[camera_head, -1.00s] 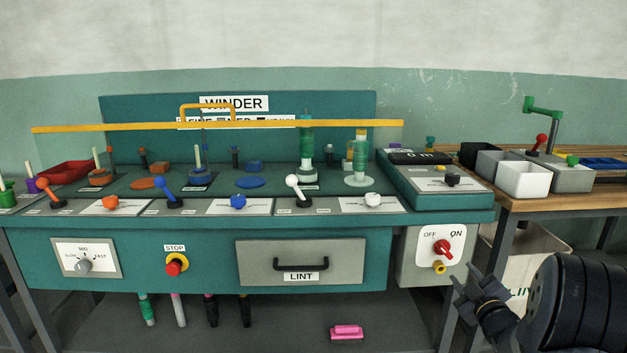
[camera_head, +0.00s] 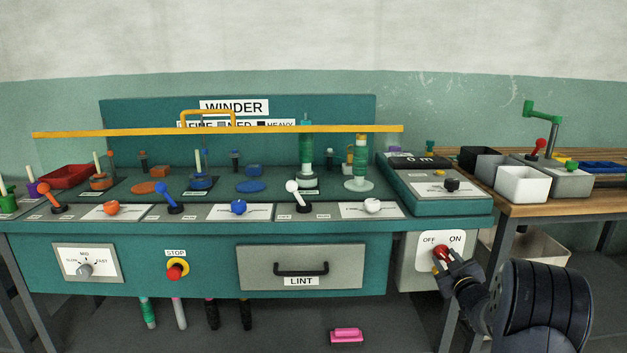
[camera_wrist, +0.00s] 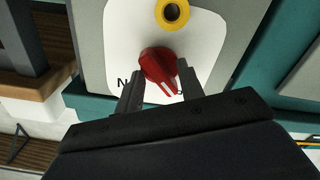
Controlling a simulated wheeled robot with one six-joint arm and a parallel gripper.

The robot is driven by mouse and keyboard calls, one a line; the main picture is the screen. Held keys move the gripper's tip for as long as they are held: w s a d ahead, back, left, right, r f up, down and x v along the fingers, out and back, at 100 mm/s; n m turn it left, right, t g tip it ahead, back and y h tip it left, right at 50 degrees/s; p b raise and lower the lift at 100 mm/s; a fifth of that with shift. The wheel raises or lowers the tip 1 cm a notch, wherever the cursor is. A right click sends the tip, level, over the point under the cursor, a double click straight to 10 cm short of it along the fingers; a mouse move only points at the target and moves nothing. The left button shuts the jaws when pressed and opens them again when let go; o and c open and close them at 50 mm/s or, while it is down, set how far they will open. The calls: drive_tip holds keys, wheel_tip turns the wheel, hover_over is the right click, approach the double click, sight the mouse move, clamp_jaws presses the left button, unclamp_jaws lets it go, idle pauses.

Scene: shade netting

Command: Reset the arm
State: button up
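My gripper (camera_head: 447,262) is at the front right of the teal winder bench (camera_head: 220,228), in front of the white OFF/ON plate. In the wrist view my gripper (camera_wrist: 161,72) has its two fingers apart, with the red knob (camera_wrist: 158,68) showing between them. I cannot tell whether the fingers touch the knob. The knob's white mark points to the lower right in that view. In the head view the red knob (camera_head: 441,251) is partly hidden by the fingers. The yellow ring (camera_wrist: 172,13) on the plate lies just beyond the knob.
A wooden side table (camera_head: 560,207) with a white bin (camera_head: 521,185) stands to the right of my gripper. A pink block (camera_head: 346,335) lies below. The floor between bench and side table is narrow.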

drive_tip(key=m+p, duration=0.3)
drive_tip(key=p, duration=0.1)
drive_tip(key=shift+r+m, duration=0.2)
drive_tip(key=shift+m, duration=0.2)
drive_tip(key=shift+f+m+p, duration=0.15)
drive_tip(key=shift+m+p, duration=0.6)
drive_tip(key=shift+m, duration=0.05)
drive_tip(key=shift+s+f, duration=0.1)
